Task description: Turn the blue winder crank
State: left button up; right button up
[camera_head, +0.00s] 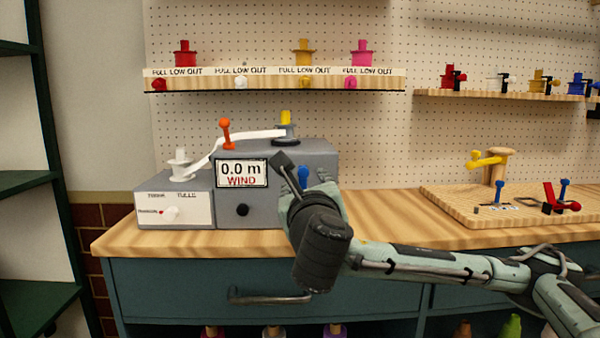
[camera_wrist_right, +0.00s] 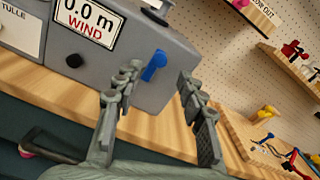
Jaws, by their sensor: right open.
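The blue winder crank (camera_head: 303,177) sticks out from the front right of the grey winder box (camera_head: 318,155) on the bench. In the right wrist view the blue crank (camera_wrist_right: 154,65) shows beyond the gap between my fingers, nearer the left one. The box's display (camera_head: 241,173) reads "0.0 m WIND". My right gripper (camera_wrist_right: 158,88) is open and empty, in front of the crank. I cannot tell whether a finger touches the crank. In the head view my right gripper and wrist (camera_head: 300,180) partly cover the box's right front. My left gripper is not in view.
An orange lever (camera_head: 226,132) and a white ribbon (camera_head: 240,138) are on the winder. A tulle unit (camera_head: 173,208) stands at its left. A wooden board (camera_head: 455,205) with small cranks lies at the right. Spool shelves (camera_head: 270,80) hang above. A drawer handle (camera_head: 268,297) juts out below the bench.

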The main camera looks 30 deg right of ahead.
aim_at(304, 174)
jog(key=x, duration=0.6)
jog(key=shift+w, duration=0.1)
jog(key=shift+w+d, duration=0.2)
jog(key=shift+w, duration=0.15)
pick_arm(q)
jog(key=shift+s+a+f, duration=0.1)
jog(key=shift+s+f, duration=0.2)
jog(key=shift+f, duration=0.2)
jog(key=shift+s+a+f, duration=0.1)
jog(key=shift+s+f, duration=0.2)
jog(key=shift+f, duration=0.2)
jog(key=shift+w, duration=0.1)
pick_arm(e)
jog(key=shift+c, duration=0.3)
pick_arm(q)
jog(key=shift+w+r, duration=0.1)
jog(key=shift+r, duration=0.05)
pick_arm(e)
grip_shut()
